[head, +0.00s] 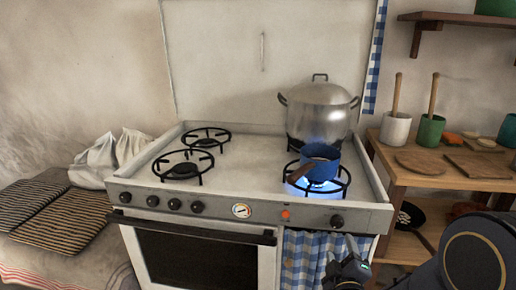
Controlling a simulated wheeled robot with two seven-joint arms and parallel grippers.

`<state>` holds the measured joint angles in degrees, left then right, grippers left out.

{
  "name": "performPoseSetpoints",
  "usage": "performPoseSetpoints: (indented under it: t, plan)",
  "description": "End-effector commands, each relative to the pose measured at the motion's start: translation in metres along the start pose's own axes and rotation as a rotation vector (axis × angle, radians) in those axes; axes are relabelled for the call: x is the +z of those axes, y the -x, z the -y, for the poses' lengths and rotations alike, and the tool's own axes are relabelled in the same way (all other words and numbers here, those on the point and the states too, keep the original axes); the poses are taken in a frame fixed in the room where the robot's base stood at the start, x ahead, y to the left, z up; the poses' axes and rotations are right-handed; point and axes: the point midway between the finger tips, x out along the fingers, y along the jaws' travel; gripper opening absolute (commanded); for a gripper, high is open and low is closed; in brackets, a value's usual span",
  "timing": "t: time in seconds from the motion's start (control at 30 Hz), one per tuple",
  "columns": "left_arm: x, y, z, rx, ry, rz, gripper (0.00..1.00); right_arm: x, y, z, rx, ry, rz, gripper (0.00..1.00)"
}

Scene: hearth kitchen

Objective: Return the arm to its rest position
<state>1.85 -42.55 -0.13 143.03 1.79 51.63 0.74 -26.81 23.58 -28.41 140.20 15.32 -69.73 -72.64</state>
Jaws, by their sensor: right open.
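My right gripper (347,262) is in the lower right of the head view, in front of the stove's blue checked curtain and below the control panel. It is open, and I see nothing between its fingers. My dark right arm comes in from the bottom right corner. My left gripper is not in view. The white stove (245,160) stands ahead. A small blue pot (321,162) with a brown handle sits on the front right burner, where a blue flame burns.
A large lidded steel pot (318,108) stands on the back right burner. The two left burners (183,168) are bare. A wooden shelf unit (440,175) with cups and boards stands close on the right. Striped cushions (62,222) and white sacks (112,155) lie at left.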

Motion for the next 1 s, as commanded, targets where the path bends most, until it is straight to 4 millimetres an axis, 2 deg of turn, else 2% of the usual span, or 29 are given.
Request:
performPoseSetpoints:
  t: [0.17, 0.37, 0.5, 0.7, 1.0]
  plan:
    - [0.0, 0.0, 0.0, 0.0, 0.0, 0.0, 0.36, 0.004, 0.011, 0.004, -0.202, -0.329, 0.052, 0.57]
    - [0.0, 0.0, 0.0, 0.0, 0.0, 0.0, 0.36, -0.004, 0.049, 0.009, -0.469, -0.684, 0.132, 0.57]
    - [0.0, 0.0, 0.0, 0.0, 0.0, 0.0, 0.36, -0.008, 0.088, 0.007, -0.634, -0.868, 0.218, 0.57]
    - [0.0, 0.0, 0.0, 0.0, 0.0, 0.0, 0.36, -0.006, 0.153, 0.004, -0.811, -1.036, 0.401, 0.57]
    - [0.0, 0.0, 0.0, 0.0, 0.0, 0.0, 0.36, 0.015, 0.235, 0.003, -0.893, -1.138, 0.708, 0.57]
